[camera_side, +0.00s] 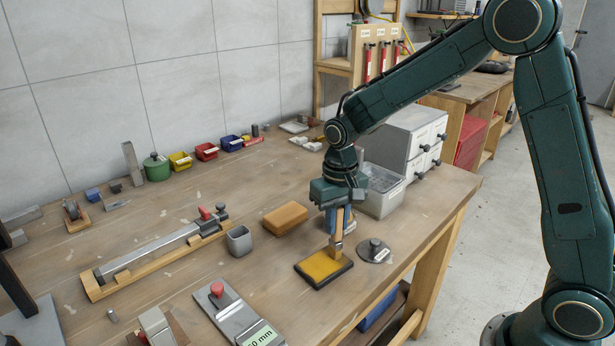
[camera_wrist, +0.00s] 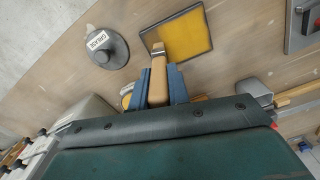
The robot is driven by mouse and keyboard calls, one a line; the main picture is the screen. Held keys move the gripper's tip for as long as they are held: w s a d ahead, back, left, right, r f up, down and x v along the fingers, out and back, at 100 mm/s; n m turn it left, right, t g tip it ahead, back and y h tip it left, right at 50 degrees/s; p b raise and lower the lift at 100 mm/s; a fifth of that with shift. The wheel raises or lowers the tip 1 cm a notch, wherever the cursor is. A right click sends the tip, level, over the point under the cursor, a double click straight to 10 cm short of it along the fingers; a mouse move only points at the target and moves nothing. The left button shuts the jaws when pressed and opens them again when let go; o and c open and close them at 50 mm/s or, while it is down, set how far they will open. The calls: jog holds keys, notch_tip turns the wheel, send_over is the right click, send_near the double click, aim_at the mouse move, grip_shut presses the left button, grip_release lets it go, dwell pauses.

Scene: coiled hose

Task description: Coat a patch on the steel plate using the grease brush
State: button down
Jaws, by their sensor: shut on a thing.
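My gripper (camera_side: 338,212) is shut on the wooden handle of the grease brush (camera_side: 337,230), which points down. In the wrist view the blue fingers of my gripper (camera_wrist: 158,88) clasp the tan handle of the brush (camera_wrist: 157,70) from both sides. The plate also shows in the wrist view (camera_wrist: 208,46). A round grey lid labelled GREASE (camera_side: 375,250) lies right of the plate, also in the wrist view (camera_wrist: 112,52).
A tan block (camera_side: 285,218) and a grey cup (camera_side: 239,241) stand left of my gripper. A metal bar on a wooden base (camera_side: 150,255) lies farther left. A grey bin (camera_side: 383,192) is behind my gripper. A steel fixture with a red knob (camera_side: 228,310) is in front.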

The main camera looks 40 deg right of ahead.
jog(key=s+r, duration=0.3)
jog(key=r, duration=0.5)
jog(key=shift+s+a, duration=0.15)
jog(key=shift+s, duration=0.2)
dwell(1.3)
dwell(0.5)
